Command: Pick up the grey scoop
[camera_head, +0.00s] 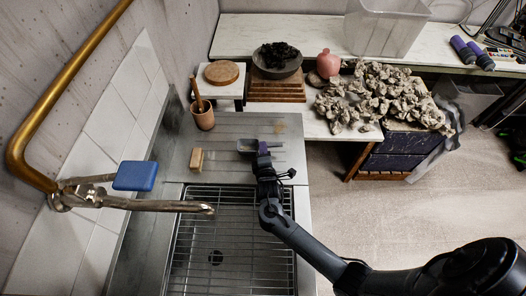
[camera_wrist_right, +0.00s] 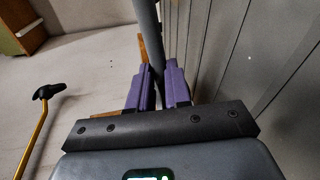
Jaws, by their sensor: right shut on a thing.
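The grey scoop (camera_head: 246,146) is at the steel drainboard beyond the sink rack. Only a small part of it shows beside the purple fingertips of my right gripper (camera_head: 262,148). In the right wrist view the two purple fingers of the gripper (camera_wrist_right: 158,88) are close together, with a dark grey bar (camera_wrist_right: 148,35) between and beyond them that looks like part of the scoop. My right gripper is shut on the scoop. I cannot tell whether the scoop touches the drainboard. My left gripper is not in view.
A wooden block (camera_head: 196,160) and a brown pot (camera_head: 203,116) holding a wooden tool stand left of the gripper. The tap (camera_head: 150,204) with a blue sponge (camera_head: 135,176) reaches over the sink rack (camera_head: 225,245). A dark bowl (camera_head: 277,66) and clay lumps (camera_head: 375,95) lie behind.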

